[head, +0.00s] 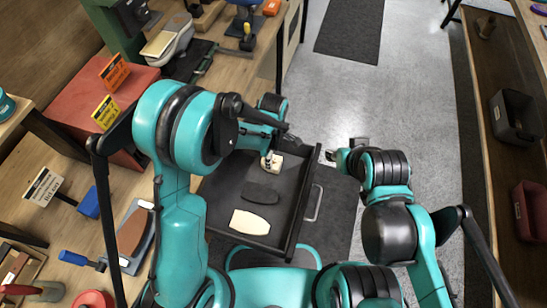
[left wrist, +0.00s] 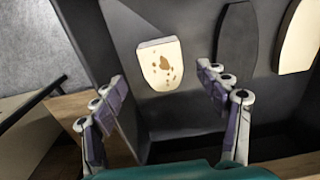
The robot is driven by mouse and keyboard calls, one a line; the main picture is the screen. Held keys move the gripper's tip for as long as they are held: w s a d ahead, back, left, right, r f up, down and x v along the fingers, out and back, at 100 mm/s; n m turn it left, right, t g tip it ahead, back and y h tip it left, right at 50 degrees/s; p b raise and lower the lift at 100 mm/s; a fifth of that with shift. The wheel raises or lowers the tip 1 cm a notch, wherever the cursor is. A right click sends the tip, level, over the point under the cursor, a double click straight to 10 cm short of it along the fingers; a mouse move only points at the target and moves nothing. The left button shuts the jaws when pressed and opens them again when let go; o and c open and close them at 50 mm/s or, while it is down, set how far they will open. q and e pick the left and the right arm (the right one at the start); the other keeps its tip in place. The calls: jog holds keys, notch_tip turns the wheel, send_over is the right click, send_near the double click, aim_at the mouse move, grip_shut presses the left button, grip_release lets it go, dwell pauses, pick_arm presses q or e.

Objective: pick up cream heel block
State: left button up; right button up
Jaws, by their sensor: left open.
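The cream heel block (head: 277,164) lies flat in the far end of an open dark drawer (head: 227,185). In the left wrist view the block (left wrist: 160,65) is pale with brown spots, rounded at one end and straight at the other. My left gripper (left wrist: 163,80) is open, its two fingers spread on either side of the block's rounded end, with nothing held. In the head view my left gripper (head: 275,142) is over the block and partly covers it. My right gripper (head: 343,153) is right of the drawer, small and partly hidden by its own arm.
A dark sole-shaped piece (head: 261,192) and a larger cream sole-shaped piece (head: 250,222) lie nearer in the drawer. The drawer's walls stand close around the block. A cluttered wooden bench (head: 58,168) is on the left, and open grey floor (head: 415,95) lies beyond on the right.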

aim_at(277, 160)
pick_arm(q)
jog(key=shift+f, duration=0.65)
jog(key=f+b, duration=0.2)
jog(key=f, duration=0.1)
jog(key=f+b, duration=0.1)
jog(key=f, duration=0.1)
jog(key=shift+a+f, duration=0.2)
jog(key=shift+a, duration=0.05)
jog(key=shift+r, duration=0.1)
jog(key=shift+c, duration=0.6)
jog(key=c, duration=1.2)
